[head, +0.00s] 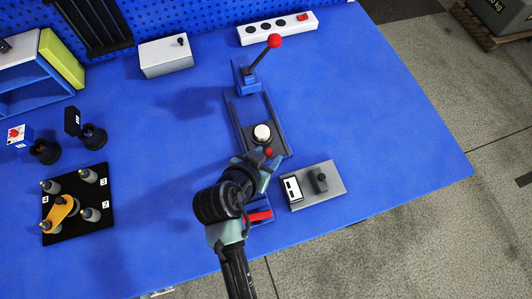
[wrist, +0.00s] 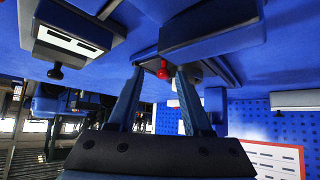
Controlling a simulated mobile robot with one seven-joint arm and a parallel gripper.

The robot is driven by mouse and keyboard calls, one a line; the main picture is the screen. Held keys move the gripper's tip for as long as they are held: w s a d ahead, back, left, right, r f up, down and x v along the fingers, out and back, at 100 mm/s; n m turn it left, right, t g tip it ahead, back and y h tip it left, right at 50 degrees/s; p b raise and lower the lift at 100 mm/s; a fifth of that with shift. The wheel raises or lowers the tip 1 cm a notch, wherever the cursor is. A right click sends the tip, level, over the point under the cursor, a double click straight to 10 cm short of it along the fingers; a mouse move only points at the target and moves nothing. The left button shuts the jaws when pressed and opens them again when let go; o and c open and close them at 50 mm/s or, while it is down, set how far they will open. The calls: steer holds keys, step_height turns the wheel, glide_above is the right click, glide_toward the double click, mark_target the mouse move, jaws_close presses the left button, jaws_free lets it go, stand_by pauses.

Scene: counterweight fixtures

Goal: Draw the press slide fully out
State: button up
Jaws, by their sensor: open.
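The press slide fixture is a dark rail frame (head: 240,118) in the middle of the blue table. A carriage with a white round disc (head: 262,132) sits at its near end, with a red knob (head: 268,152) on the front. My gripper (head: 264,160) is open at that near end, close to the knob. In the wrist view the red knob (wrist: 163,66) shows between the two fingertips (wrist: 160,74), with gaps to both fingers. I cannot tell how deep it sits between them. My gripper and arm hide part of the area below the slide.
A blue lever block with a red ball (head: 274,41) stands behind the slide. A grey box with a black knob (head: 319,181) is close on the right. A red-handled part (head: 259,216) lies beside my arm. A black peg board (head: 77,228) is at left. The table's right side is clear.

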steer(key=shift+a, duration=0.1)
steer(key=v, duration=1.3)
steer(key=w+r+n+t+y+p, duration=0.1)
steer(key=w+r+t, duration=0.3)
steer(key=r, duration=0.5)
steer(key=w+a+r+t+y, duration=0.1)
steer(key=w+r+t, duration=0.1)
steer(key=w+r, duration=0.5)
steer(key=w+r+n+t+y+p, duration=0.1)
steer(key=w+r+t, duration=0.25)
steer(key=r, duration=0.65)
steer(key=s+d+r+n+t, duration=0.1)
steer(key=s+r+t, duration=0.1)
steer(key=r, duration=0.8)
steer(key=s+d+r+n+t, duration=0.1)
steer(key=s+d+r+t, duration=0.1)
steer(key=r, duration=0.9)
steer(key=s+d+r+n+t+y, duration=0.1)
steer(key=s+r+t, duration=0.3)
steer(key=r, duration=0.7)
steer(key=shift+d+t+p, duration=0.35)
steer(key=shift+d+t, duration=0.15)
steer(key=shift+t, duration=0.45)
